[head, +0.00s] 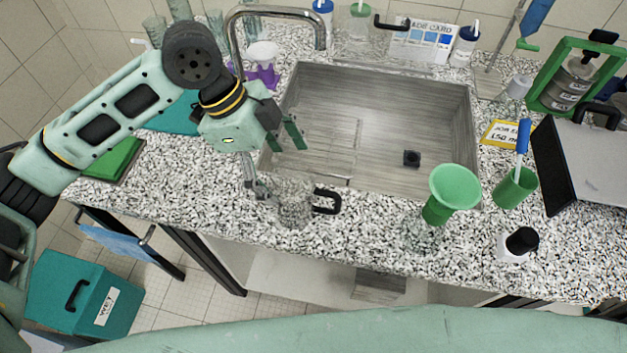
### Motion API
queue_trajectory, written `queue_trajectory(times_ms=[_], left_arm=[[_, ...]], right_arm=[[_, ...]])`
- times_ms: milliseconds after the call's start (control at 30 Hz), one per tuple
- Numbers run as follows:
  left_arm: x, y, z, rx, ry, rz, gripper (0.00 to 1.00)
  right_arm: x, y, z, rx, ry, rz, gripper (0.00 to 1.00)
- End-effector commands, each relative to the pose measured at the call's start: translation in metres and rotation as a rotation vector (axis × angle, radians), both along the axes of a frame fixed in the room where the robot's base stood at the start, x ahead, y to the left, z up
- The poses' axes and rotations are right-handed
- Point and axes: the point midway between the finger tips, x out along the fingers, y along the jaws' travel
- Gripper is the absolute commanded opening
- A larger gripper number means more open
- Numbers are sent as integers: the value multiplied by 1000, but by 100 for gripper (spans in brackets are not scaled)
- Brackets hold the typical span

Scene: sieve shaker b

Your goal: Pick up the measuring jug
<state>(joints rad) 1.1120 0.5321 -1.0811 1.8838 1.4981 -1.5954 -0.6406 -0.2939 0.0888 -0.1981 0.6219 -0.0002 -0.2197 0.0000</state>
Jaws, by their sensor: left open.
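The measuring jug (295,207) looks like a clear, see-through vessel with a black handle (328,201) on its right side. It stands on the speckled worktop in front of the sink, and its outline is hard to make out against the speckles. My left gripper (276,164) is open and empty, just above and to the left of the jug. One finger shows over the sink's left edge and the other near the jug's left side. I cannot tell whether that finger touches the jug. My right gripper is not in view.
The empty sink (375,110) lies behind the jug. A green funnel (454,190) on a clear vessel, a green cup (514,188) and a black-capped white bottle (519,244) stand to the right. A curved tap (275,12) rises at the back left. Worktop between jug and funnel is clear.

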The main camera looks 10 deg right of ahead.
Motion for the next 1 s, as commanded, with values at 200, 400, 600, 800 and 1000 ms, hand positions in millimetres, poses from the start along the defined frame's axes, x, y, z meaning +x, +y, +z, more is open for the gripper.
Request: queue_trajectory(times_ms=[200, 400, 600, 800, 1000], left_arm=[[-4, -7, -17, 1, 4, -1, 83], [-11, -15, -37, 2, 4, -2, 83], [-17, -25, -64, 1, 4, -1, 83], [-17, -28, -72, 1, -1, -1, 83], [-16, -28, -71, 1, -1, -1, 76]], right_arm=[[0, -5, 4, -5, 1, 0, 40], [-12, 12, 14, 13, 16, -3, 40], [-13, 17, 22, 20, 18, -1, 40], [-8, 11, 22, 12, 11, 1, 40], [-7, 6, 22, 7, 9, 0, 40]])
